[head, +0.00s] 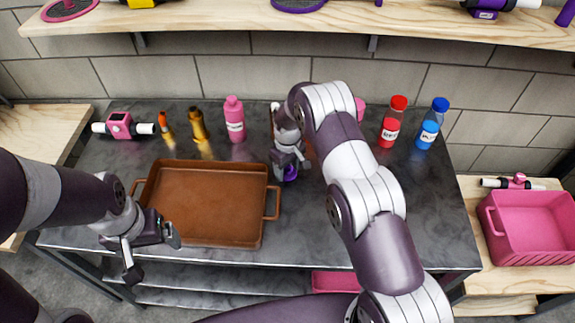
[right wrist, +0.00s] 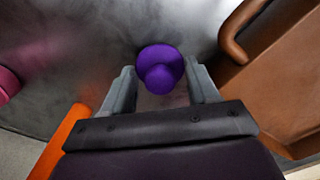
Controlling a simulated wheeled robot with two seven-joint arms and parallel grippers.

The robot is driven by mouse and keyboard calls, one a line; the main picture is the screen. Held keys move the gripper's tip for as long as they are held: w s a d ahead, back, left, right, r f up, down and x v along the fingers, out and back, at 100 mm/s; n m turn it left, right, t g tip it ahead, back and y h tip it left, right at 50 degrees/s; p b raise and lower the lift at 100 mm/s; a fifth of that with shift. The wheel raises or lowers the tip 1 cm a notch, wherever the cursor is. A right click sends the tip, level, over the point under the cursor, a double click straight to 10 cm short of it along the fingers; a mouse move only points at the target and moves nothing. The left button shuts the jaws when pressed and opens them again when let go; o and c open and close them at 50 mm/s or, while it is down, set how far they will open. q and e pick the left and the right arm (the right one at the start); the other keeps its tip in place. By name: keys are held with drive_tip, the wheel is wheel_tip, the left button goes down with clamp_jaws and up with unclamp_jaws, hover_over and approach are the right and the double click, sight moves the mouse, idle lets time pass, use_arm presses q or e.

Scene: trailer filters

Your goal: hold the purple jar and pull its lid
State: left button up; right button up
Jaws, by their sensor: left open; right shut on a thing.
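The purple jar (head: 290,172) is on the dark table, just right of the brown tray, mostly covered by my right gripper (head: 289,160). In the right wrist view the purple jar (right wrist: 160,68) shows as a rounded purple shape with a wider purple part behind it. The right gripper's fingers (right wrist: 161,88) are shut on it from both sides. I cannot tell lid from body. My left gripper (head: 152,250) is open and empty, over the front left of the tray, well away from the jar.
The brown tray (head: 205,200) has handles at both sides and is empty. A pink bottle (head: 235,120), gold bottle (head: 198,125), red bottle (head: 392,122) and blue bottle (head: 431,124) stand along the back. A pink crate (head: 530,228) is at the right. A shelf (head: 300,22) runs above.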

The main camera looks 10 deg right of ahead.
drive_tip(key=shift+w+f, duration=0.1)
drive_tip(key=shift+f, duration=0.25)
drive_tip(key=o, duration=1.2)
drive_tip(key=shift+c, duration=0.2)
